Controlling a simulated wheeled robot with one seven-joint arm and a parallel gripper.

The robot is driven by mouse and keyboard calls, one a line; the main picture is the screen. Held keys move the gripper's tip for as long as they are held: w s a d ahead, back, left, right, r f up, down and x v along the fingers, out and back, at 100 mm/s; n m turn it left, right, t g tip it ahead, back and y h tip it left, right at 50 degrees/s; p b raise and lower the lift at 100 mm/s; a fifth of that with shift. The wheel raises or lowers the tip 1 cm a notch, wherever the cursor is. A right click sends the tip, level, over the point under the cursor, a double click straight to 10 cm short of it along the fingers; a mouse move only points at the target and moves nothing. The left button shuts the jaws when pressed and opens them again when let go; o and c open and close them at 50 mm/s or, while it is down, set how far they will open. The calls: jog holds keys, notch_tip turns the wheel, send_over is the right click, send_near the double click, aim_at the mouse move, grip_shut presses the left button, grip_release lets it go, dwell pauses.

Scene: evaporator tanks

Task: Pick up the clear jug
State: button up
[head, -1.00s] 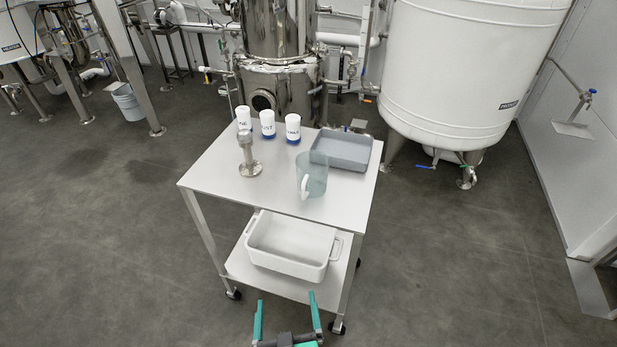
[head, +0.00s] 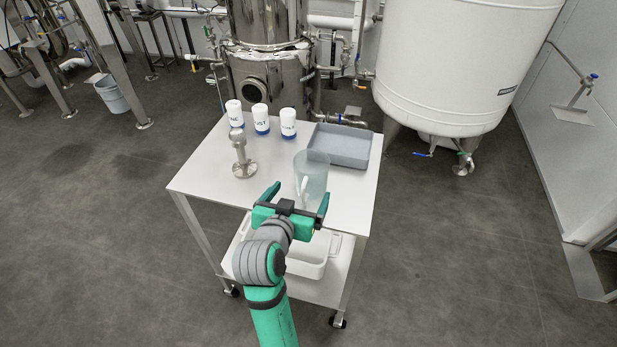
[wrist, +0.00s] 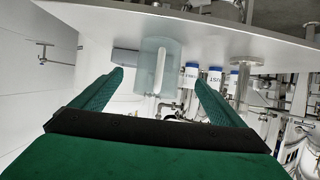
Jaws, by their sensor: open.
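The clear jug (head: 313,172) stands upright on the white cart top (head: 205,180), near its front right part, with its white handle toward my arm. My gripper (head: 298,194) is open and empty, at the cart's front edge, just in front of the jug in the head view. In the wrist view, which looks turned over, the jug (wrist: 153,68) shows beyond and between the two green fingers (wrist: 158,85), with its handle facing me. The gap between fingers and jug is hard to judge.
A grey tray (head: 341,146) sits behind the jug, and a metal fitting (head: 242,158) stands to its left. Several white cups with blue bases (head: 261,118) stand along the back. A white bin (head: 306,262) is on the lower shelf.

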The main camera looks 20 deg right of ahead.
send_near(315, 171)
jog(key=x, duration=0.4)
jog(key=shift+w+d+f, duration=0.1)
jog(key=shift+w+f, duration=0.05)
jog(key=shift+c, duration=0.3)
jog(key=c, duration=1.1)
jog(key=shift+c, duration=0.2)
